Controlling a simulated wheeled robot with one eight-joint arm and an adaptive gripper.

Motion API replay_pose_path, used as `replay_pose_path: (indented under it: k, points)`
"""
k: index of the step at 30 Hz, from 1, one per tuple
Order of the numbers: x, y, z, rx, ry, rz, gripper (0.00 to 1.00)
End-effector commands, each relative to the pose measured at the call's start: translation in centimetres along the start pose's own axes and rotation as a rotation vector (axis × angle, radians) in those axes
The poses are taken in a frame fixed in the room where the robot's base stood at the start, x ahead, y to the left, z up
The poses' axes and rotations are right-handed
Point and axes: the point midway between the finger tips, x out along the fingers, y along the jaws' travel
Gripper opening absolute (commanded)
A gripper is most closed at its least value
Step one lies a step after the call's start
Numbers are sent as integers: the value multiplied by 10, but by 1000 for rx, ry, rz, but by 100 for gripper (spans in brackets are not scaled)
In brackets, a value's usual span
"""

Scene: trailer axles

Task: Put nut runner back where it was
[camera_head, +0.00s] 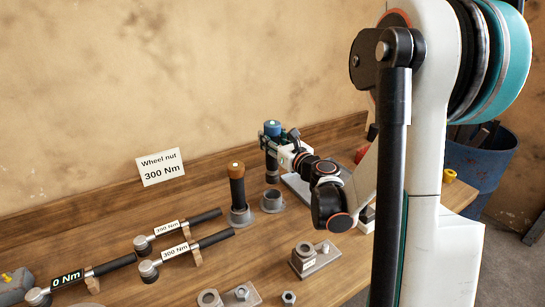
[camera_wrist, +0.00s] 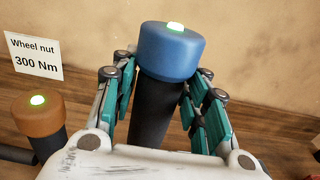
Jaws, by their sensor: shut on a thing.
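A nut runner with a blue cap (camera_head: 272,128) and a dark body is upright between the fingers of my gripper (camera_head: 273,144). My gripper is shut on its body just below the cap. In the wrist view the blue nut runner (camera_wrist: 170,55) stands between the teal finger pads, with a green light on top. A grey round holder (camera_head: 272,201) stands on the bench close below it and looks empty. I cannot tell whether the tool's lower end touches anything. A second nut runner with an orange-brown cap (camera_head: 237,185) stands upright in its own grey holder to the left.
Torque wrenches (camera_head: 185,245) rest on the bench at left. A sign reading "Wheel nut 300 Nm" (camera_head: 161,167) stands against the wall. Nuts and a block with fittings (camera_head: 314,258) lie at the front. A blue bin (camera_head: 480,165) is at right, behind my arm.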

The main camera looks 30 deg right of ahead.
Motion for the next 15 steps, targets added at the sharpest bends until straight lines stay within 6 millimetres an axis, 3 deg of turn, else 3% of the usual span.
replay_pose_path:
  k: [5, 15]
  points:
    - [0, 0, -8, 1, 0, 0, 0]
    - [0, 0, -47, 1, 0, 0, 0]
